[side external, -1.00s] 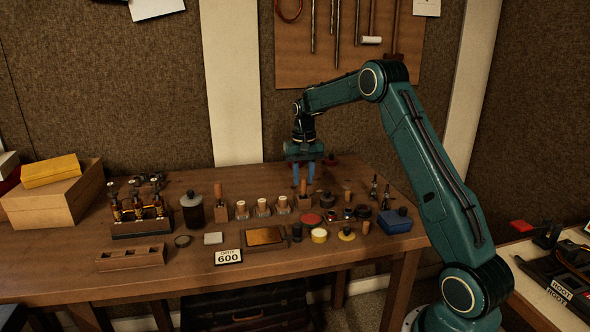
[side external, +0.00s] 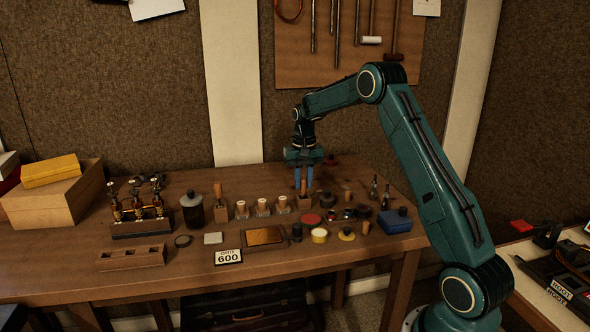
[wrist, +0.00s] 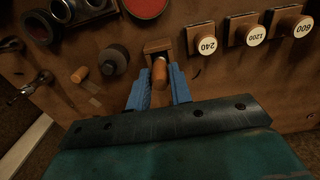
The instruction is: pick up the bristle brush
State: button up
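A brush-like tool with a rounded wooden handle (side external: 304,187) stands upright in a small wooden block (side external: 304,202) toward the back right of the bench. I take it for the bristle brush; its lower end is hidden in the block. My gripper (side external: 304,188) points down over it, with its blue fingers on either side of the handle. In the wrist view the handle (wrist: 160,73) shows between the fingertips (wrist: 159,80), and the block (wrist: 158,46) lies just beyond. The fingers look apart; I cannot see contact with the handle.
Several knobbed grit blocks (side external: 262,207) stand just left of the block. A similar wooden handle (side external: 218,190) stands farther left. Small tins (side external: 319,235), a red disc (side external: 311,218) and a blue box (side external: 395,221) crowd the front and right.

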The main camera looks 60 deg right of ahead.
grip_shut()
jog(key=shift+r, duration=0.1)
jog(key=shift+r, duration=3.85)
